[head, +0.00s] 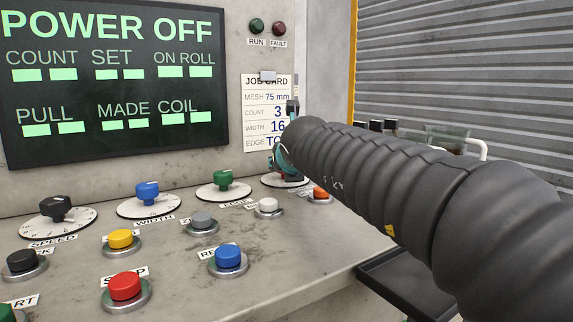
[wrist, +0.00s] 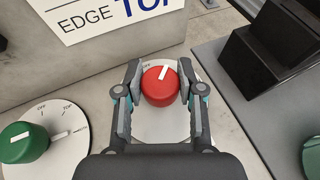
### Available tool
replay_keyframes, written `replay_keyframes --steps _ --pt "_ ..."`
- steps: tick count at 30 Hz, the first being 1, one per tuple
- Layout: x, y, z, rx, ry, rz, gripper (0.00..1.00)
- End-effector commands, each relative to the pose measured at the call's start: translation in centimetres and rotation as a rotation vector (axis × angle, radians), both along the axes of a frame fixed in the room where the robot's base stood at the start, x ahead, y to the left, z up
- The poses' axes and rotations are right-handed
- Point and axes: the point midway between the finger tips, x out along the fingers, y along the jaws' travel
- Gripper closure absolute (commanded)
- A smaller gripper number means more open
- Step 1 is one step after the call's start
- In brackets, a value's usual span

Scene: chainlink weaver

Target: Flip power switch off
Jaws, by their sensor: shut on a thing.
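The power switch is a red round knob (wrist: 159,86) with a white pointer line, on a pale dial plate (wrist: 178,130) in the wrist view. The pointer is directed up and slightly right; a small label, seemingly OFF, is at the plate's upper left. My gripper (wrist: 160,90) has one finger on each side of the knob and is shut on it. In the head view my gripper (head: 283,160) is at the right end of the dial row and hides the knob. The screen (head: 115,85) reads POWER OFF.
A green knob (wrist: 27,142) on its dial is left of my gripper. A job card (wrist: 108,16) is on the panel behind. A dark box (wrist: 262,52) is at the right. Several push buttons, including a red one (head: 125,286), are on the sloped console.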

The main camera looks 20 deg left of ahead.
Motion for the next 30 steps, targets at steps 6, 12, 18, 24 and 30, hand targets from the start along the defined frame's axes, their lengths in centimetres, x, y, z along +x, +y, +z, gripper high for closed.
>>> replay_keyframes --steps 6,12,18,24,30 --pt "-0.07 0.08 -0.02 0.000 0.001 0.009 0.97" --pt "-0.08 0.09 -0.03 0.000 0.001 0.010 0.97" --pt "-0.07 0.08 -0.03 0.000 0.001 0.009 0.36" --pt "0.05 -0.09 -0.02 0.000 0.001 0.006 0.36" --pt "-0.42 -0.35 0.26 0.000 0.000 0.006 0.36"
